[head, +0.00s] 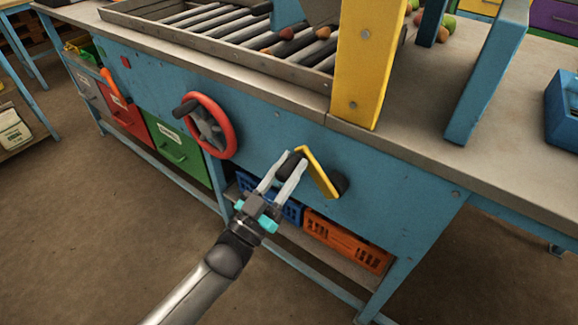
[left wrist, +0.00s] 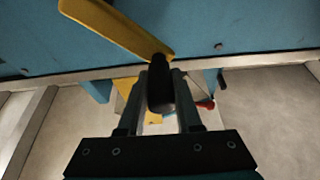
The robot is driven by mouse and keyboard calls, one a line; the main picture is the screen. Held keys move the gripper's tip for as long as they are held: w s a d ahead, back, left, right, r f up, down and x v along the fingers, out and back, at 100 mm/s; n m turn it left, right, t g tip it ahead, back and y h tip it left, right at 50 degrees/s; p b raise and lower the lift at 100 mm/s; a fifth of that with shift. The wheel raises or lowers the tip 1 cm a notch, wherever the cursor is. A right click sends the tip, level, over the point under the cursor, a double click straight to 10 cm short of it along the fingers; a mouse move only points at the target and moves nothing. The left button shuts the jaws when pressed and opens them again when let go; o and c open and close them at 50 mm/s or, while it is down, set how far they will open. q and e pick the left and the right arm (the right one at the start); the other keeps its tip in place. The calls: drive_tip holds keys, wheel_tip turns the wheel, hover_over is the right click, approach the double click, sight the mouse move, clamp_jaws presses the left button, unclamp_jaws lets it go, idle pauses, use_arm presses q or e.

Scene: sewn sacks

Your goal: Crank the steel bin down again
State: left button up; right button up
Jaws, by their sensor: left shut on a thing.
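A yellow crank (head: 319,173) with a dark knob is mounted on the blue front panel of the bench. My left gripper (head: 290,166) is shut on the crank's black knob. In the left wrist view the black knob (left wrist: 160,88) sits between the two fingers, and the yellow crank arm (left wrist: 115,27) runs up and left from it. The steel bin (head: 320,10) seems to be the grey piece at the top edge of the head view, mostly cut off beside the yellow post. My right gripper is not in view.
A red handwheel (head: 211,126) is left of the crank. Blue (head: 271,200) and orange (head: 346,241) crates stand on the shelf below. A roller tray (head: 215,28) with several round items is on the bench top. Yellow (head: 371,60) and blue (head: 487,75) posts rise at right.

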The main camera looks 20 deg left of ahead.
use_arm(q)
clamp_jaws()
drive_tip(key=shift+a, duration=0.1)
idle(0.8)
